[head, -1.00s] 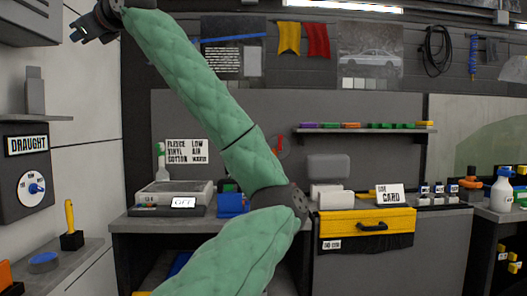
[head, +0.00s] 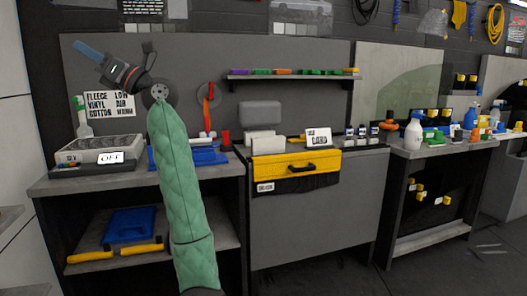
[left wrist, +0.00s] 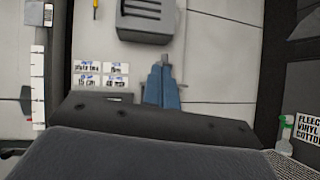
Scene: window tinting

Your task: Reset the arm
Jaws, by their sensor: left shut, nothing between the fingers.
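My left arm (head: 178,190) in its green padded sleeve rises in front of the left bench in the head view and bends at a dark wrist. My left gripper (head: 80,47) points up and left in front of the grey back panel, with nothing held. Its blue fingers also show side by side and shut in the left wrist view (left wrist: 161,86). My right gripper is not in view.
A grey bench (head: 90,180) carries a scale-like device (head: 98,149) with an OFF label. A yellow drawer (head: 300,168) sits right of my arm. A shelf (head: 295,76) hangs behind. Spray bottles (head: 413,136) stand on the right bench. Floor shows at lower right.

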